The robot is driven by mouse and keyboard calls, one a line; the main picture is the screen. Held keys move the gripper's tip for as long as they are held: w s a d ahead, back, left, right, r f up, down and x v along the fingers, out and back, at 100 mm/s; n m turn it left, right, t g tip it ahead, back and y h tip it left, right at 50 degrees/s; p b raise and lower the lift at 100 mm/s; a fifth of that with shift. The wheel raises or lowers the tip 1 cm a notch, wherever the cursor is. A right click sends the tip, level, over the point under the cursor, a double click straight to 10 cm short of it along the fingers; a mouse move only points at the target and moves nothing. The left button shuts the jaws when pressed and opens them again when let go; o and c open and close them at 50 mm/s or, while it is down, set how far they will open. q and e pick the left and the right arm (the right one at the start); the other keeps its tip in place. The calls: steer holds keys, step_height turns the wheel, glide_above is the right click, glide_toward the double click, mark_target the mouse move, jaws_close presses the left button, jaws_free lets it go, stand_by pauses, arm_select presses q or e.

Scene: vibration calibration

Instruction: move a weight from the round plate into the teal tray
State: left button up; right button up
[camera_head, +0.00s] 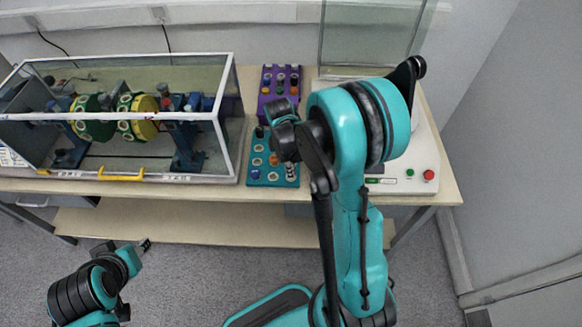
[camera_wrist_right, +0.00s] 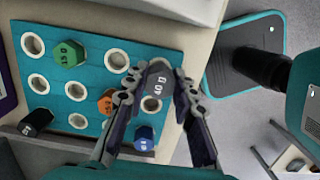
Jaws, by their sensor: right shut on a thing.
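The teal tray (camera_wrist_right: 98,58) fills the left of the right wrist view, with white-ringed holes. It also shows in the head view (camera_head: 256,182) at the table's front. My right gripper (camera_wrist_right: 160,80) is shut on a dark grey weight marked 40 (camera_wrist_right: 158,88), which is over the tray's right side; I cannot tell whether it touches the tray. In the head view the right gripper (camera_head: 284,128) hangs over the tray's back part. The round plate is not clearly visible; my right arm covers much of that area. My left gripper (camera_head: 144,246) is low at the left, its jaws unclear.
The tray holds a green weight (camera_wrist_right: 68,53), an orange one (camera_wrist_right: 106,102), a blue one (camera_wrist_right: 144,137) and a black one (camera_wrist_right: 36,121). A purple tray (camera_head: 267,92) stands behind it. A clear case (camera_head: 228,110) is left; a white device (camera_head: 424,160) is right.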

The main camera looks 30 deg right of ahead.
steer(key=shift+f+b, duration=0.95)
steer(key=shift+f, duration=0.15)
stand_by(0.7)
steer(key=o, duration=1.1)
steer(key=shift+o, duration=0.2)
steer(key=r, duration=0.8)
steer(key=a+r, duration=0.1)
steer(key=r, duration=0.3)
steer(key=shift+w+a, duration=0.1)
steer(key=shift+w, duration=0.25)
